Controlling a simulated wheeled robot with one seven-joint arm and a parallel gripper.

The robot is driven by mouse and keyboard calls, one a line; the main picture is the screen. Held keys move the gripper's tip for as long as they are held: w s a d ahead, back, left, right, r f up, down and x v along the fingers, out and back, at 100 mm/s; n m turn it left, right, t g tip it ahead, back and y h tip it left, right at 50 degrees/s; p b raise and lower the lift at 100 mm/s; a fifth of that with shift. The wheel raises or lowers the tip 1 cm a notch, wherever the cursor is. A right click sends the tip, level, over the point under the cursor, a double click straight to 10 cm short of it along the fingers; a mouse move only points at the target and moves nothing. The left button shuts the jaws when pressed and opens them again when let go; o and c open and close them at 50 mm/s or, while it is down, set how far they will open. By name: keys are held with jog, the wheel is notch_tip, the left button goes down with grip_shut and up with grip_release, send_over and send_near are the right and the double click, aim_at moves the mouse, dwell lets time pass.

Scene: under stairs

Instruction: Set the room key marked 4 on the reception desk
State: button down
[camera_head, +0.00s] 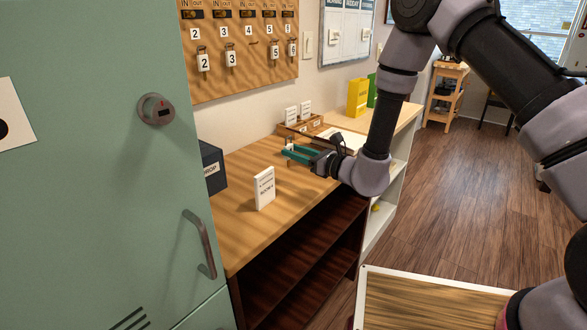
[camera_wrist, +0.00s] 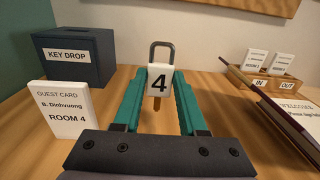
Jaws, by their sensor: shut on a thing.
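The room key marked 4 (camera_wrist: 159,80) is a white tag with a black 4, a grey metal loop above it and a brass-coloured part below. My gripper (camera_wrist: 158,88) is shut on its tag, between two teal fingers. In the head view my gripper (camera_head: 292,152) is over the reception desk (camera_head: 237,168), and the key is small and mostly hidden there. The tag looks upright, with the loop at the top. The wooden desk top (camera_wrist: 135,123) lies beneath it. I cannot tell whether the key touches the desk.
A dark key drop box (camera_wrist: 72,55) and a white guest card (camera_wrist: 63,108) for room 4 stand at left. A wooden in/out card holder (camera_wrist: 268,82) and a welcome book (camera_wrist: 290,115) are at right. A pegboard (camera_head: 240,70) with several keys hangs above. A green locker (camera_head: 100,200) stands nearby.

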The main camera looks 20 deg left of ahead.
aim_at(289, 165)
jog(key=shift+f, duration=2.55)
jog(key=shift+f, duration=0.1)
jog(key=shift+c, duration=2.3)
grip_release()
jog(key=shift+s+d, duration=0.1)
jog(key=shift+d, duration=0.25)
jog(key=v, duration=1.1)
jog(key=shift+d, duration=0.15)
